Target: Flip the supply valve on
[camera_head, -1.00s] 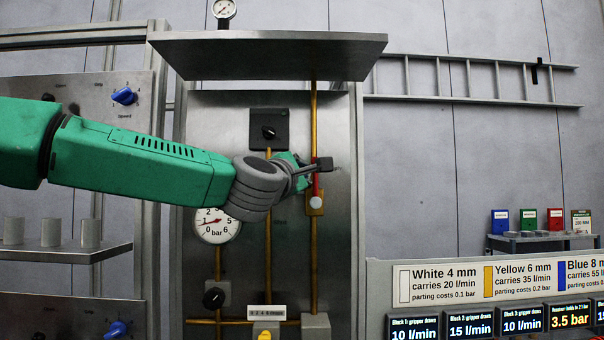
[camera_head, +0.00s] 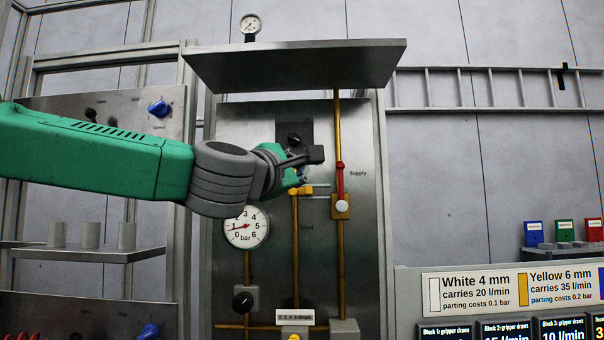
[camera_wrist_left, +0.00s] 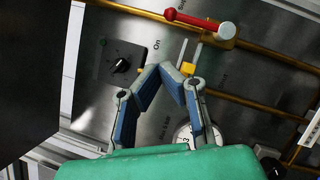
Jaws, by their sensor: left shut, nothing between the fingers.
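The supply valve has a red lever (camera_head: 341,182) on a yellow block with a round white end, on the right brass pipe beside the word "Supply". The lever points up, roughly along the pipe. In the left wrist view the red lever (camera_wrist_left: 194,21) lies near the top, roughly parallel to its pipe. My left gripper (camera_head: 311,165) is just left of the lever, apart from it, in front of the panel. In the left wrist view its blue-padded fingers (camera_wrist_left: 165,72) meet at the tips, shut and empty. My right gripper is in neither view.
A yellow fitting (camera_head: 303,190) with a thin pale bar sits below my left gripper. A black knob (camera_head: 294,140) is partly behind the gripper. A pressure gauge (camera_head: 246,227) is lower left. A metal hood (camera_head: 300,65) juts out above. Right of the lever, the panel is clear.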

